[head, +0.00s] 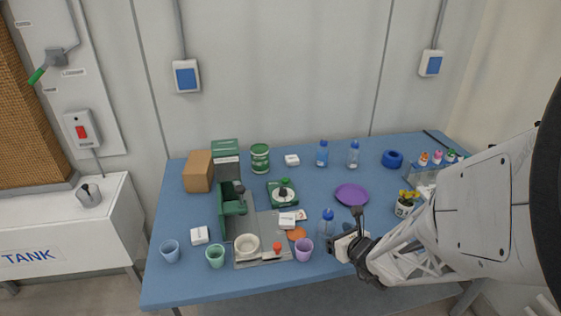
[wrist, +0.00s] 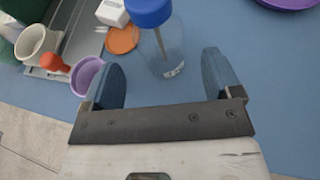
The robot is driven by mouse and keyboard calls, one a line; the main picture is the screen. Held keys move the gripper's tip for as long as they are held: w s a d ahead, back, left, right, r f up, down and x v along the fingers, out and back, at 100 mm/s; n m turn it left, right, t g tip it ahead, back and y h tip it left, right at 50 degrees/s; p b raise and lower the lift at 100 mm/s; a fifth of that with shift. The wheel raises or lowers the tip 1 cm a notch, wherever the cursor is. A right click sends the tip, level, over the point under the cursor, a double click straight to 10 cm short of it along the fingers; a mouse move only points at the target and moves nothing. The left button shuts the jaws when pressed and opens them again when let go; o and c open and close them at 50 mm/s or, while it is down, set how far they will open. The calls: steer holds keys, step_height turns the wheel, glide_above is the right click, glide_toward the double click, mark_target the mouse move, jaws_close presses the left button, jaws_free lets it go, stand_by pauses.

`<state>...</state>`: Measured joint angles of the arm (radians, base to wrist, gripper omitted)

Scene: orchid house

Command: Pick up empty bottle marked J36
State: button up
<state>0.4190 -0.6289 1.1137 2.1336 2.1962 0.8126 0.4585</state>
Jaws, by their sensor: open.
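A clear bottle with a blue cap (head: 327,224) stands upright near the front of the blue table. In the wrist view its see-through body (wrist: 168,52) shows under the blue cap, with a thin line in it; it looks empty. I cannot read any J36 mark. My gripper (wrist: 162,74) is open, with the bottle just ahead of its blue fingertips and lined up with the gap; in the head view my gripper (head: 340,243) is close to the bottle's right. Two more blue-capped bottles stand at the back: one bluish (head: 322,154), one clear (head: 353,155).
A purple cup (head: 304,249) and an orange disc (head: 297,234) lie left of the bottle. A purple plate (head: 351,195) is behind it. A grey tray (head: 242,262) holds a white bowl. A yellow-flowered pot (head: 404,207) stands to the right.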

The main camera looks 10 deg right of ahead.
mark_target(330, 220)
steer(key=shift+w, duration=0.1)
steer(key=shift+x, duration=2.5)
steer(key=shift+w+r, duration=0.1)
steer(key=shift+r, duration=0.1)
steer(key=c, duration=1.1)
steer(key=shift+r, duration=0.7)
step_height(330, 220, up, 2)
steer(key=shift+r, duration=0.1)
steer(key=s+a, duration=0.1)
steer(key=s, duration=0.4)
steer(key=s+r, duration=0.1)
steer(key=s, duration=0.4)
steer(key=s+a, duration=0.1)
steer(key=s, duration=0.4)
steer(key=shift+s+a+r, duration=0.2)
steer(key=shift+s+a, duration=0.1)
steer(key=shift+s, duration=0.1)
